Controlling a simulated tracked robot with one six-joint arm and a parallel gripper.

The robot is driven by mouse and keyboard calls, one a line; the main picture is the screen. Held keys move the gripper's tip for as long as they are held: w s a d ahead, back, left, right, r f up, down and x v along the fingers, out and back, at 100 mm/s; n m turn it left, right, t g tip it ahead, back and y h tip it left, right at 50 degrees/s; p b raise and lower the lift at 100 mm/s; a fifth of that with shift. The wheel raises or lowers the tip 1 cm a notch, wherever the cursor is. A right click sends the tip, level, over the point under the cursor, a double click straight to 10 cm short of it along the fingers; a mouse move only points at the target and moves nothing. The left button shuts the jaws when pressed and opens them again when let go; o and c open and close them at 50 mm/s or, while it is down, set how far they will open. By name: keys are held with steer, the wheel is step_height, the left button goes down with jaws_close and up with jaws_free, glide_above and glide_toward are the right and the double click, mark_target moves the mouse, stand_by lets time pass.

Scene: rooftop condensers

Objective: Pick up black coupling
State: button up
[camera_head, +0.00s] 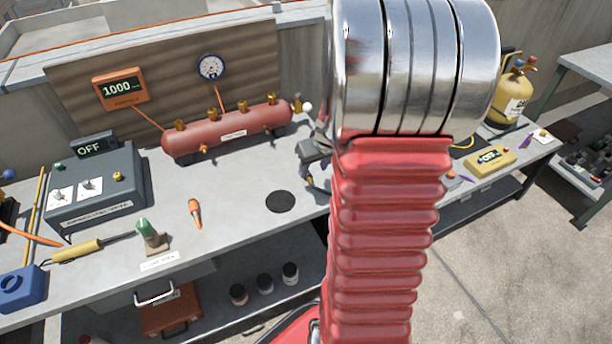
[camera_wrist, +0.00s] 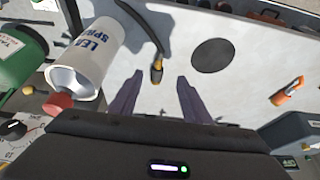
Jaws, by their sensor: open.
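In the wrist view a black hose ends in a black fitting with a yellow band (camera_wrist: 156,71), which looks like the black coupling. It lies on the pale bench top. My gripper (camera_wrist: 160,77) is open, with its two purple-grey fingers apart. The fitting shows between and just beyond the fingertips; no contact is visible. In the head view my gripper (camera_head: 308,168) is partly hidden behind my red arm, above the bench, and the coupling cannot be made out clearly there.
A white spray can (camera_wrist: 90,58) and a green cylinder (camera_wrist: 20,55) stand left of my fingers in the wrist view. A flat dark disc (camera_head: 280,201) and an orange-handled tool (camera_head: 195,212) lie on the bench. A red tank (camera_head: 225,130) stands at the back.

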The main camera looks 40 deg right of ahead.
mark_target(310, 178)
steer(key=shift+x, duration=1.1)
steer(key=shift+f, duration=0.1)
steer(key=shift+d+x, duration=0.1)
steer(key=shift+x, duration=1.15)
steer(key=shift+d+x, duration=0.15)
steer(key=shift+x, duration=1.15)
jaws_close()
